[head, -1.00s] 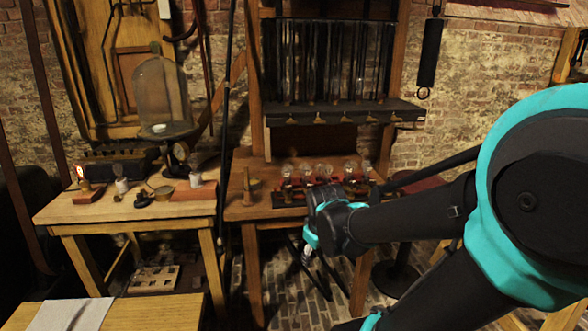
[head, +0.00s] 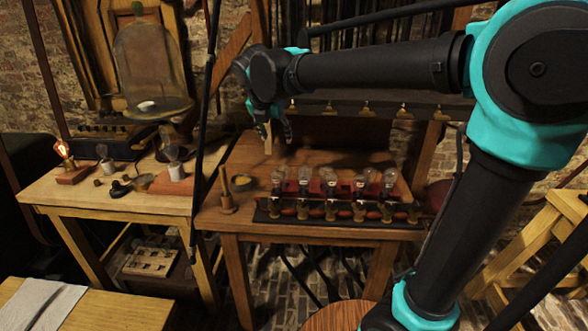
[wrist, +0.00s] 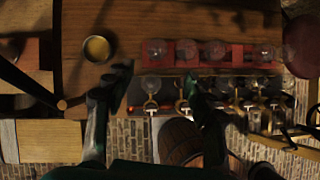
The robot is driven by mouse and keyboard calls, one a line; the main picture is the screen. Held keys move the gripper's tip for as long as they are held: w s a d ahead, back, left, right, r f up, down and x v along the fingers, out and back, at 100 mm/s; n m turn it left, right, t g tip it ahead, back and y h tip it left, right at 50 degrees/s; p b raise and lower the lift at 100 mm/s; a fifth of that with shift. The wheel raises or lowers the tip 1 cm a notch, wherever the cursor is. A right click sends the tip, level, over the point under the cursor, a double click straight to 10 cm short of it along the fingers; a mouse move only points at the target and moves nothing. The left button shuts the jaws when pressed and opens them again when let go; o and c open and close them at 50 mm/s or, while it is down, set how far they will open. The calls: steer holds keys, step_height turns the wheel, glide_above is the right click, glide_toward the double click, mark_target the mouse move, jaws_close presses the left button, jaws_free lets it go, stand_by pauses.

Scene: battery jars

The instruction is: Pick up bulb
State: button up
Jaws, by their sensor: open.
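Several clear glass bulbs stand in a row on the right wooden table in the head view, one of them near the row's left end (head: 276,183). My gripper (head: 273,138) points down above the table, behind and above the row in the head view.
The dark rack (head: 340,217) runs along the table's front edge. A wooden peg (head: 227,195) and a yellow-topped cup (wrist: 97,48) are at the left. A glass bell jar (head: 148,65) and more bulbs, one lit (head: 62,149), stand on the left table. A dark shelf (head: 400,108) is behind.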

steer(key=x, duration=1.1)
steer(key=shift+w+f, duration=0.1)
steer(key=shift+f, duration=0.05)
steer(key=shift+a+x, duration=0.1)
steer(key=shift+x, duration=1.35)
steer(key=shift+a+x, duration=0.15)
steer(key=shift+x, duration=1.35)
steer(key=c, duration=0.7)
